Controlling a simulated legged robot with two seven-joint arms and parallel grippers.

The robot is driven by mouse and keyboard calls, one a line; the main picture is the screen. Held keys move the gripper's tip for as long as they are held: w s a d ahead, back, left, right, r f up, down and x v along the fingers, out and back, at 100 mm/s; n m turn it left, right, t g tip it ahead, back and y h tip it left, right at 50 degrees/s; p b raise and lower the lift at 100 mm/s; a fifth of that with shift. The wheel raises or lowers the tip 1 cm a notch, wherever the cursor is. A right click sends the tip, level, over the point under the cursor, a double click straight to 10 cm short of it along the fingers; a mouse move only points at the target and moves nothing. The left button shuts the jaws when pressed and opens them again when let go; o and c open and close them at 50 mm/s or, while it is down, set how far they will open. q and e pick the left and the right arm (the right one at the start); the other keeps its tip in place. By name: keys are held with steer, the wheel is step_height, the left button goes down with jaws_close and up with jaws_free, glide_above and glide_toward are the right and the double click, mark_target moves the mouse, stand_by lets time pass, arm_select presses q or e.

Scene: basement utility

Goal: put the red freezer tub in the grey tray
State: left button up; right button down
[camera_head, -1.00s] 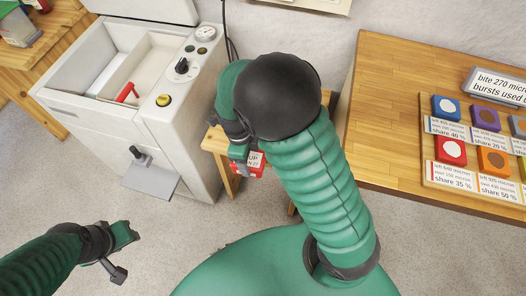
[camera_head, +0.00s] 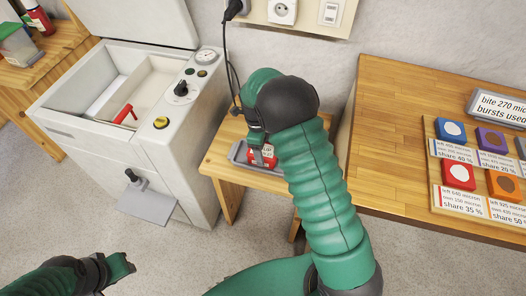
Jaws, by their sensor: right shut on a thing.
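The red freezer tub (camera_head: 264,159) has a white label and is partly hidden by my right gripper. My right gripper (camera_head: 257,141) is shut on it, pointing down. The grey tray (camera_head: 236,152) lies on a small wooden table. The tub is over the tray and looks low inside its rim; I cannot tell whether it touches the tray floor. My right arm hides the right part of the tray. My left gripper (camera_head: 122,268) is at the lower left, over the floor, away from both; its jaw gap is not clear.
The small wooden table (camera_head: 216,161) stands between a white chest machine (camera_head: 165,150) with an open lid and a wooden workbench (camera_head: 400,120) holding labelled colour blocks (camera_head: 458,175). A wooden shelf (camera_head: 50,60) with bottles is at the upper left. A socket panel (camera_head: 305,14) is on the wall.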

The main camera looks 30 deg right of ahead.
steer(key=shift+f, duration=0.15)
steer(key=shift+c, duration=1.4)
jaws_free()
step_height(320, 180, up, 12)
steer(key=w+a+p, duration=0.1)
steer(key=p, duration=0.1)
steer(key=s+a+f+n+t, duration=0.1)
steer(key=s+a+n, duration=0.4)
steer(key=n, duration=0.9)
steer(key=s+a+f+n+t, duration=0.1)
steer(key=s+a+n, duration=0.4)
steer(key=s+n, duration=0.7)
steer(key=shift+a+n+t+y, duration=0.35)
steer(key=shift+n+t+y, duration=0.05)
steer(key=shift+n+t, duration=0.45)
